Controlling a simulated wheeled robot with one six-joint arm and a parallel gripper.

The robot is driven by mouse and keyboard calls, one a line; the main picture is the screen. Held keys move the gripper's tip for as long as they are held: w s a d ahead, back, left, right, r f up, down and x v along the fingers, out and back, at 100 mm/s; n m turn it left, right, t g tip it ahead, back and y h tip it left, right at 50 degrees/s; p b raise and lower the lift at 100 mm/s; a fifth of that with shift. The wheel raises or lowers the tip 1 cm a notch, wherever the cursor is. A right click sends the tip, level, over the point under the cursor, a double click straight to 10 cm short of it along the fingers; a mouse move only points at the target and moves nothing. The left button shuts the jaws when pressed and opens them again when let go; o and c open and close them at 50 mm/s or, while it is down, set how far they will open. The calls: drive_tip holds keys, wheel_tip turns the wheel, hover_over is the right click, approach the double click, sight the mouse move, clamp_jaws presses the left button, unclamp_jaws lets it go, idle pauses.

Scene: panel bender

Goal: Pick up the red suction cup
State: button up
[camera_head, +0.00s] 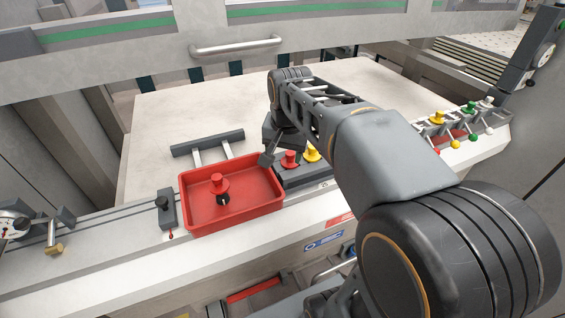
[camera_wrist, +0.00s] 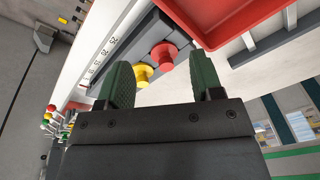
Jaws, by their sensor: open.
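A red suction cup (camera_head: 218,183) with a flared rim and a dark underside stands inside the red tray (camera_head: 186,205). A similar red knob-like piece (camera_head: 290,158) sits on a dark block beside a yellow one (camera_head: 311,153). In the wrist view, this red piece (camera_wrist: 164,56) and the yellow piece (camera_wrist: 143,74) appear between the fingers, beyond their tips. My gripper (camera_head: 267,157) is open and empty, just left of the red piece on the block and near the tray's right rear corner. The green-padded fingers of my gripper (camera_wrist: 161,65) show in the wrist view.
A rack at the right holds yellow (camera_head: 437,117), green (camera_head: 468,107) and white (camera_head: 486,103) pieces with coloured balls below. A dark bar (camera_head: 207,143) lies behind the tray. The pale table (camera_head: 200,110) behind is largely clear. A metal handle (camera_head: 236,46) spans the machine beam.

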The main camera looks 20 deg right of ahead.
drive_tip(key=w+d+r+m+g, duration=0.2)
drive_tip(key=w+d+r+m, duration=0.3)
drive_tip(key=w, duration=0.3)
drive_tip(key=m, duration=0.2)
hover_over(290, 152)
drive_tip(key=f, duration=0.9)
drive_tip(key=shift+s+a+p, duration=0.1)
drive_tip(key=shift+s+p, duration=0.1)
drive_tip(key=shift+p, duration=0.1)
drive_tip(key=shift+w+f+p, duration=0.1)
drive_tip(key=shift+f+p, duration=0.4)
drive_tip(key=shift+f, duration=2.5)
drive_tip(key=shift+c, duration=0.4)
drive_tip(key=c, duration=0.9)
